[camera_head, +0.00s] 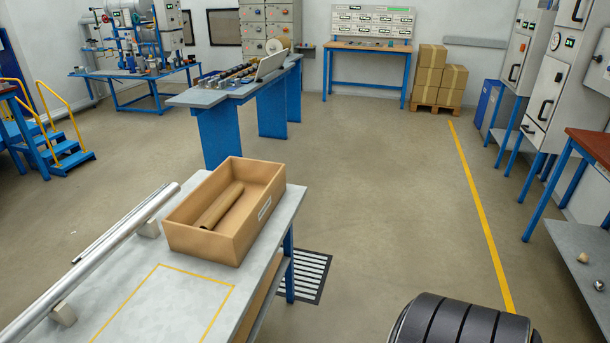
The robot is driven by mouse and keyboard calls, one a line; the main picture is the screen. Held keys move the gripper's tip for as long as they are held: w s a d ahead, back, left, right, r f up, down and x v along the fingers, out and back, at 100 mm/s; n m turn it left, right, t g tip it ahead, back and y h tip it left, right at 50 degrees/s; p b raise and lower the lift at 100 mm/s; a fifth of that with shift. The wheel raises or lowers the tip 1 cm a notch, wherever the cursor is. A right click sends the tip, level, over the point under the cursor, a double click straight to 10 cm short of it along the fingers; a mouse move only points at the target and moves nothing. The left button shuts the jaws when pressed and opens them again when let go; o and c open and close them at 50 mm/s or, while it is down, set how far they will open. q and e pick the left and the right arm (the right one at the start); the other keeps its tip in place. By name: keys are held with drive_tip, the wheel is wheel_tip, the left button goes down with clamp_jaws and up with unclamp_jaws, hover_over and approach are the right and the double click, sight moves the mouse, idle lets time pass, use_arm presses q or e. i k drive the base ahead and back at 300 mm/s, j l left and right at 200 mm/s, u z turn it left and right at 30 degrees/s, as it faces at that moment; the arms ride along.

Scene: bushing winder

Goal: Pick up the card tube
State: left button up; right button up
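The card tube (222,203) is a brown cardboard cylinder. It lies lengthwise inside an open, light brown box (211,245) with a small white label on its right side. The box stands on the grey workbench (262,258) at the lower left. The tube's lower part is partly hidden by the box's front wall. Neither of my grippers shows in this view. A dark, ribbed rounded part at the bottom right looks like part of my own body, but I cannot be sure.
A long metal bar (103,255) rests on small blocks along the workbench's left side. A yellow outline (205,270) marks a bare patch in front of the box. A floor grate (312,277) lies beside the bench. The floor (385,185) to the right is clear, up to a yellow line (478,205).

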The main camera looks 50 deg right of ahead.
sight(212, 220)
drive_tip(key=z, duration=1.15)
drive_tip(key=u, duration=0.7)
drive_tip(key=i+l+u, duration=0.15)
drive_tip(key=l+u, duration=0.3)
drive_tip(key=i+l+u, duration=0.1)
drive_tip(key=l+u, duration=0.3)
drive_tip(key=l, duration=0.2)
drive_tip(key=l+u, duration=0.45)
drive_tip(key=l, duration=0.55)
drive_tip(key=k+l+u, duration=0.1)
drive_tip(key=l, duration=0.45)
drive_tip(key=l+u, duration=0.1)
drive_tip(key=l, duration=0.45)
drive_tip(key=k+l, duration=0.1)
drive_tip(key=l, duration=0.4)
drive_tip(key=k+l+u, duration=0.1)
drive_tip(key=l, duration=0.45)
drive_tip(key=k+l, duration=0.1)
drive_tip(key=l, duration=0.4)
drive_tip(key=u, duration=0.05)
